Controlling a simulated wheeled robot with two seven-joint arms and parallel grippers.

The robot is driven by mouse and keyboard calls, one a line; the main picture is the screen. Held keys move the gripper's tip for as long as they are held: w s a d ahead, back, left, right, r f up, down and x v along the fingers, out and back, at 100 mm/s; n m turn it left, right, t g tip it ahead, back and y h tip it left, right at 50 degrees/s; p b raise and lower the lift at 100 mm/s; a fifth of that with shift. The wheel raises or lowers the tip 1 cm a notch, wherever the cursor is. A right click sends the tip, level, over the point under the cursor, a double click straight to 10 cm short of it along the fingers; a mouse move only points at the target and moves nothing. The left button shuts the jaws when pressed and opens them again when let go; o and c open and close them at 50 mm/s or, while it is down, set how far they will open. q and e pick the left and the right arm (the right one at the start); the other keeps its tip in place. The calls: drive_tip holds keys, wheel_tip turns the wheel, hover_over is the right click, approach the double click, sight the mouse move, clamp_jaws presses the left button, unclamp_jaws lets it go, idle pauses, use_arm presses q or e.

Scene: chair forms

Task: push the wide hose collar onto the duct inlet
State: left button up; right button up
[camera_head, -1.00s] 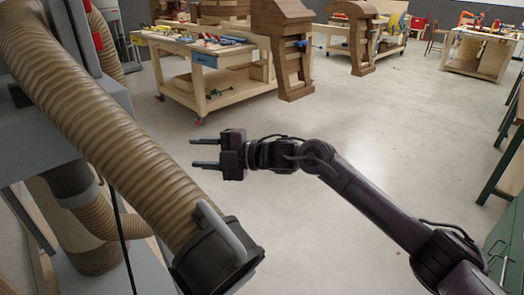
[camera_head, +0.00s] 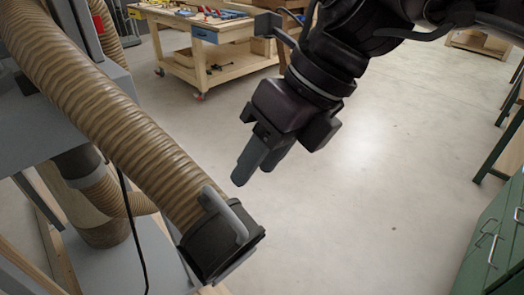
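The wide hose collar (camera_head: 207,252) is a black cuff with a grey loop handle (camera_head: 225,212). It is on the lower end of a thick, ribbed tan hose (camera_head: 110,125) that slants down from the upper left. My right gripper (camera_head: 255,172) comes in from the upper right, above and to the right of the collar and apart from it. Its two grey fingers point down and left and overlap in this view, so their gap is unclear. Nothing shows between them. I cannot make out the duct inlet for certain. My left gripper is not in view.
A grey machine body (camera_head: 45,120) stands at the left, with a thinner ribbed hose (camera_head: 110,195) below. A wooden workbench (camera_head: 215,65) with tools stands at the back. Green drawers (camera_head: 490,245) are at the lower right. The floor between is clear.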

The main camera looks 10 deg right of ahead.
sight(229, 209)
drive_tip(key=b+x, duration=0.7)
drive_tip(key=x, duration=0.4)
drive_tip(key=shift+w+a+f+b, duration=0.1)
drive_tip(key=shift+f+b, duration=0.1)
drive_tip(key=shift+b, duration=0.15)
drive_tip(key=shift+f, duration=0.15)
drive_tip(key=shift+f, duration=0.1)
drive_tip(key=c, duration=0.7)
clamp_jaws()
drive_tip(key=shift+s, duration=0.25)
drive_tip(key=shift+w, duration=0.1)
